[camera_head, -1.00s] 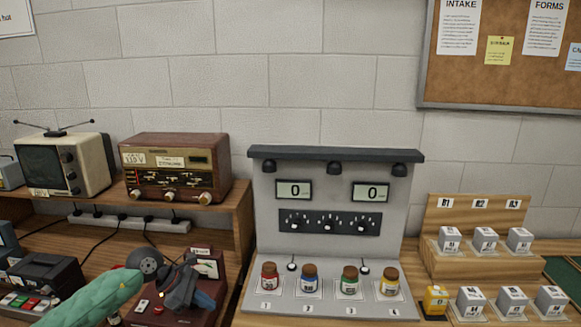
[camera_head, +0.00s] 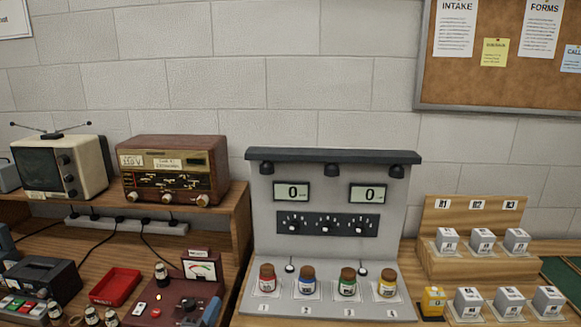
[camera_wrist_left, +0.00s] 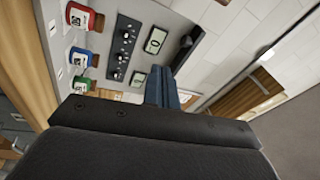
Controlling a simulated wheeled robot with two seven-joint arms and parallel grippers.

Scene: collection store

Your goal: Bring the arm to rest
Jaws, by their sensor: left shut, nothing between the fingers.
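My left gripper shows in the head view only as a blue-grey fingertip (camera_head: 212,312) at the bottom edge, in front of the dark red meter box (camera_head: 175,300). In the left wrist view its blue-grey fingers (camera_wrist_left: 165,88) are together, with nothing between them. The rest of my left arm is out of the head view. My right gripper is in neither view.
A red tray (camera_head: 116,286) and several small bottles are at the lower left. Wooden stands with white boxes (camera_head: 480,242) are at the right.

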